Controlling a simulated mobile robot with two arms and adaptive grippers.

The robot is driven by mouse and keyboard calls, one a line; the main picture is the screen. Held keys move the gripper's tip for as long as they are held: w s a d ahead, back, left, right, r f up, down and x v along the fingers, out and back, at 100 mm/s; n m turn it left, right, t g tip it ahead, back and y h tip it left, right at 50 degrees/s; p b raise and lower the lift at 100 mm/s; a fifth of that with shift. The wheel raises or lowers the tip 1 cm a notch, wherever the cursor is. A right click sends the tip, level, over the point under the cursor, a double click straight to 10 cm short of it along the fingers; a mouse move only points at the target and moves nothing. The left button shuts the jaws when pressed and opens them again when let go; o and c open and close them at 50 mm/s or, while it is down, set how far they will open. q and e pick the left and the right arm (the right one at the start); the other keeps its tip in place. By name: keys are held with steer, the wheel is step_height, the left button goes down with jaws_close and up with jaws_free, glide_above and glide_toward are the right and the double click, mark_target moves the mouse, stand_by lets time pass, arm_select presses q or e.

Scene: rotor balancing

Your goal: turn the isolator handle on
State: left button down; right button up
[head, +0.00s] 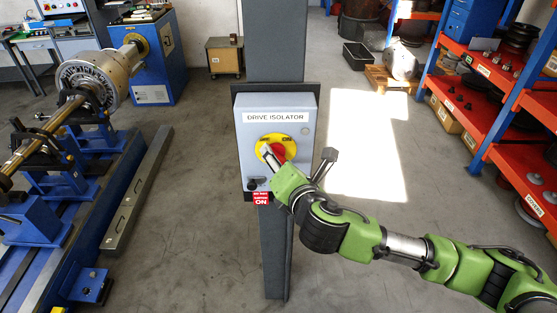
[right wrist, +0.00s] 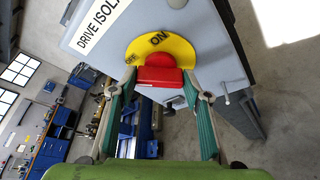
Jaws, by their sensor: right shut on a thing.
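The grey isolator box (head: 307,150), labelled DRIVE ISOLATOR, is fixed to a dark post. Its red handle (head: 279,152) sits on a round yellow plate (head: 265,141). In the right wrist view the red handle (right wrist: 160,76) lies between my two fingers, and the yellow plate (right wrist: 185,50) shows ON and OFF marks. My right gripper (head: 274,158) is shut on the handle, its fingers on the handle's two sides; it also shows in the right wrist view (right wrist: 160,84). The gripper hides part of the handle in the head view. My left gripper is not in view.
The post (head: 276,255) runs to the floor. A blue balancing machine (head: 75,215) with a rotor stands left. Orange shelves (head: 510,150) stand right.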

steer(key=m+t+b, duration=0.2)
steer(key=m+b, duration=0.3)
steer(key=b, duration=0.1)
steer(key=f+m+t+y+b, duration=0.1)
steer(key=m+t+b, duration=0.1)
steer(key=m+b, duration=0.4)
steer(key=m+t+b, duration=0.2)
steer(key=m+b, duration=0.4)
steer(key=b, duration=0.2)
steer(key=shift+f+y, duration=0.2)
steer(key=shift+y, duration=0.2)
steer(key=shift+r, duration=0.1)
steer(key=o, duration=1.1)
steer(key=v, duration=1.2)
